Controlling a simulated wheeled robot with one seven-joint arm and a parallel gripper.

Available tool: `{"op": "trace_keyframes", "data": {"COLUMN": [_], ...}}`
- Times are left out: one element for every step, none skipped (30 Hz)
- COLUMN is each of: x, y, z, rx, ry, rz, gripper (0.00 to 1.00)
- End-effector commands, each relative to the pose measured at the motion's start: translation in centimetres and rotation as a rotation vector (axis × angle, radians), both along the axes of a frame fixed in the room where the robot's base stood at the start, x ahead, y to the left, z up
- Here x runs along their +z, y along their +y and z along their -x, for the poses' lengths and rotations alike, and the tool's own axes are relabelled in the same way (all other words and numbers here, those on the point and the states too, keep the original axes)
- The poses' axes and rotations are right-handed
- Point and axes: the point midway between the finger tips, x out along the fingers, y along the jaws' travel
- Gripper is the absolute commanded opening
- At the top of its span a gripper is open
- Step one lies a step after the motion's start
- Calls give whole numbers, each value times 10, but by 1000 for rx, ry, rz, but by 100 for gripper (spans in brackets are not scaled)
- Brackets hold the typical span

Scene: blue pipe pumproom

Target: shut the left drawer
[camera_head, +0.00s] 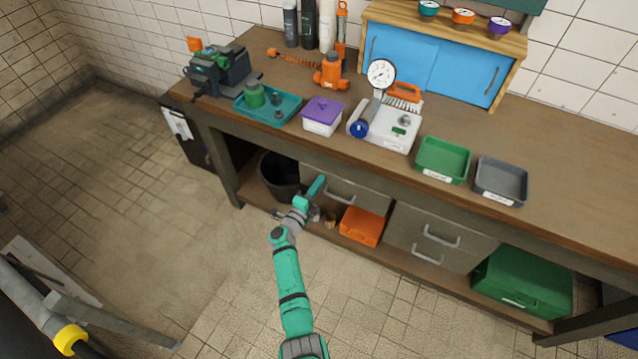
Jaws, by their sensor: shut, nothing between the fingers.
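The left drawer (362,193) is under the workbench top, a grey-brown front with a pale bar handle (341,197). From this steep angle I cannot tell how far it stands out from the bench. My gripper (318,184) is shut and empty. It is at the left end of this drawer's front, left of the handle, and hides part of that end. I cannot tell whether it touches the drawer.
A black bucket (279,176) and an orange box (362,226) stand on the lower shelf. Two more drawers (450,226) are to the right, then a green case (522,282). Trays and a gauge stand (385,129) sit on the bench top (560,170).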

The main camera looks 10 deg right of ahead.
Motion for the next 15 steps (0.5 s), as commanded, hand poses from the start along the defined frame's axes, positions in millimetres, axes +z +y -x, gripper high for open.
{"op": "trace_keyframes", "data": {"x": [6, 6, 5, 5, 5, 5, 5, 5, 5, 4, 3, 3, 2, 3, 2], "y": [3, 3, 4, 5, 6, 9, 11, 14, 19, 22, 24, 26, 30, 32, 35], "z": [-9, -8, -7, -6, -4, -1, 1, 5, 10, 14, 18, 24, 30, 36, 43], "rx": [16, 16, 15, 15, 15, 14, 14, 14, 13, 12, 10, 5, 4, 3, 1], "ry": [-3, -3, -3, -3, -4, -4, -4, -5, -6, -4, -4, -4, -4, -5, -4], "rz": [-8, -8, -8, -8, -7, -7, -6, -5, -5, -3, -2, -2, -2, -2, 0], "gripper": [0, 0, 0, 0, 0, 0, 0, 0, 0, 0, 0, 0, 0, 0, 0]}}
